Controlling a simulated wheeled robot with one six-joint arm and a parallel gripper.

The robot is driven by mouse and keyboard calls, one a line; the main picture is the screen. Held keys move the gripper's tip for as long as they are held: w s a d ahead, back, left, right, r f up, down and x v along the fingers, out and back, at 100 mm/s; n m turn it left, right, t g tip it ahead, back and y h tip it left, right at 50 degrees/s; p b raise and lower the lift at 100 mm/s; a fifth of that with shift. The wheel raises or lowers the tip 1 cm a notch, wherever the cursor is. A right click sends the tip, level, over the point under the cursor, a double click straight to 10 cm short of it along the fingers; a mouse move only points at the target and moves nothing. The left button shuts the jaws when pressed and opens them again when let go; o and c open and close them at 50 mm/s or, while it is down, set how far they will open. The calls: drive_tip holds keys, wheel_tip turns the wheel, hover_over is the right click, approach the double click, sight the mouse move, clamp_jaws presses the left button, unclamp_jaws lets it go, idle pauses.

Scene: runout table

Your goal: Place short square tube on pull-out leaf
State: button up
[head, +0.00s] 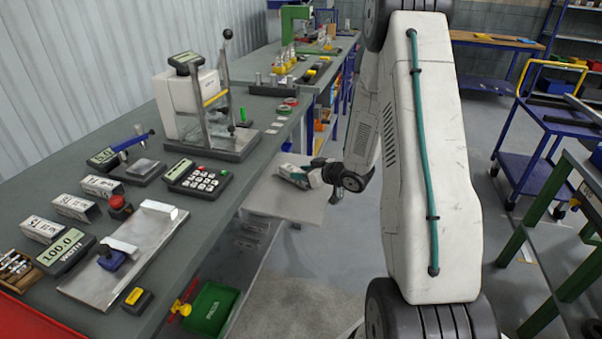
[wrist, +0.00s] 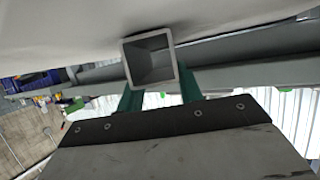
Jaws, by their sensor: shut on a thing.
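My gripper (head: 296,176) is over the pale pull-out leaf (head: 272,201), which juts out from the long bench's side. In the wrist view, its two green fingers (wrist: 160,86) are shut on the short square tube (wrist: 173,62), a grey hollow piece with its open end facing the camera. The leaf fills the top of the wrist view (wrist: 60,25), and the tube's upper edge is at or very near it. I cannot tell whether they touch. In the head view the tube is not clearly visible at the gripper.
A green bin (head: 210,308) is below the bench edge. A blue cart (head: 535,140) stands at right. The visible front part of the leaf is clear.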

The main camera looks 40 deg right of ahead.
drive_tip(key=shift+f, duration=0.2)
drive_tip(key=o, duration=1.1)
drive_tip(key=shift+a, duration=0.1)
drive_tip(key=shift+c, duration=0.2)
